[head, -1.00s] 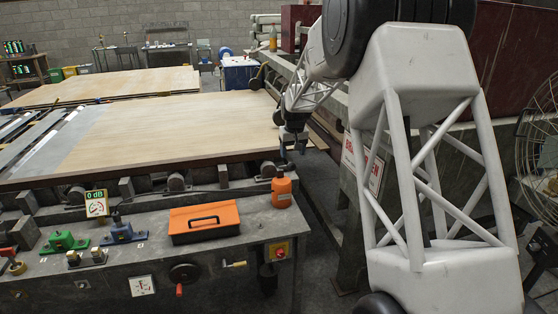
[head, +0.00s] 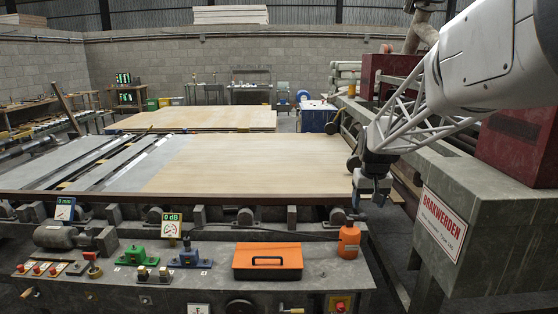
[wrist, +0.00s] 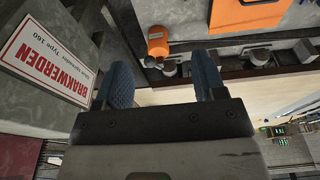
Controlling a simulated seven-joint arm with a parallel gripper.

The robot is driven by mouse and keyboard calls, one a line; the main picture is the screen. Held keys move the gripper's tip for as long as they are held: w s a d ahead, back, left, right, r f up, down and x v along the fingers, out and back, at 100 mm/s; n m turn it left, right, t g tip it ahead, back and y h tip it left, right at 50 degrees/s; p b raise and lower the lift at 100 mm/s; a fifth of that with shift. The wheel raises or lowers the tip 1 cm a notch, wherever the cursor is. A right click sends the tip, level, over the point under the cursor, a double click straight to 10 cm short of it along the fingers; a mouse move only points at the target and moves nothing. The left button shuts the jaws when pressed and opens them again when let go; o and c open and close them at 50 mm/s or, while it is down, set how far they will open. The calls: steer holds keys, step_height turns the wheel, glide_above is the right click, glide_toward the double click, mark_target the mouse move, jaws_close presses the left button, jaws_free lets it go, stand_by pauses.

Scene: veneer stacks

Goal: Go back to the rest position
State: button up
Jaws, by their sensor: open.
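My gripper (head: 371,190) hangs at the right edge of the large veneer sheet (head: 240,165), above and behind the orange bottle. In the wrist view my gripper (wrist: 165,85) shows two blue fingers set wide apart, with nothing between them. My white lattice arm reaches in from the upper right of the head view.
An orange bottle (head: 348,240) and an orange toolbox (head: 267,261) stand on the grey bench (head: 210,285). A grey beam with a BRAKWERDEN sign (head: 441,224) is at the right. A second veneer stack (head: 195,119) lies behind. The air above the sheets is clear.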

steer(key=s+a+r, duration=0.2)
steer(key=s, duration=0.9)
steer(key=s+a+r, duration=0.1)
steer(key=s+a, duration=0.2)
steer(key=s, duration=0.8)
steer(key=s+a+f, duration=0.1)
steer(key=s+f, duration=0.1)
steer(key=s, duration=0.7)
steer(key=s+a+f, duration=0.1)
steer(key=s+f, duration=0.1)
steer(key=s, duration=0.7)
steer(key=shift+s+t, duration=0.15)
steer(key=shift+t, duration=0.15)
steer(key=shift+c, duration=0.4)
